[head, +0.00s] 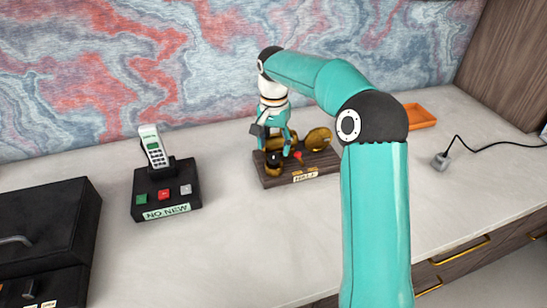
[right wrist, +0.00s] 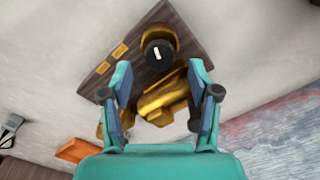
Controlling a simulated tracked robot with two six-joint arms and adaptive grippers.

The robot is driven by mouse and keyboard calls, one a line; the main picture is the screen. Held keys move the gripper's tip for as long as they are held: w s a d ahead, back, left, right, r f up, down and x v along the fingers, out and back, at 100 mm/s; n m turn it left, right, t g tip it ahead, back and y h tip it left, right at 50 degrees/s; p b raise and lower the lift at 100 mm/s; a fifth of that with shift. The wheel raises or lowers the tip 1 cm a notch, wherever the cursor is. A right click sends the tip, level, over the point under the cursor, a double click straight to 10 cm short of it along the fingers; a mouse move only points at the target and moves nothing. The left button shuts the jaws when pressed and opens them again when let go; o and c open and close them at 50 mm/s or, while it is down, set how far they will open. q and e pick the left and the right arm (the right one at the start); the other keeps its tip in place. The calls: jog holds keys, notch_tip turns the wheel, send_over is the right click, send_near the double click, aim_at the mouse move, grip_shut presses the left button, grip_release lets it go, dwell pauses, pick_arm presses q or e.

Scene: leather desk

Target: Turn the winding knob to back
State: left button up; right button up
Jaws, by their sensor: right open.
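The winding knob (right wrist: 160,55) is a black round knob with a white mark, set on a brass drum. The right wrist view shows it just beyond my fingertips, roughly centred between them. It stands on a dark wooden base (head: 331,164) with brass parts, including a brass disc (head: 318,139). My right gripper (head: 274,146) is over the left part of this base and partly hides the mechanism. Its two fingers (right wrist: 157,76) are spread, with nothing held between them. I cannot tell whether a finger touches the knob. My left gripper is not in view.
A cordless phone (head: 154,147) stands on a black base (head: 141,204) with coloured buttons, left of the device. A black box (head: 60,215) is at far left. An orange tray (head: 420,117) and a grey plug (head: 440,160) lie right. The front middle of the desk is clear.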

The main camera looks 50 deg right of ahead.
aim_at(274, 155)
jog(key=shift+f, duration=1.9)
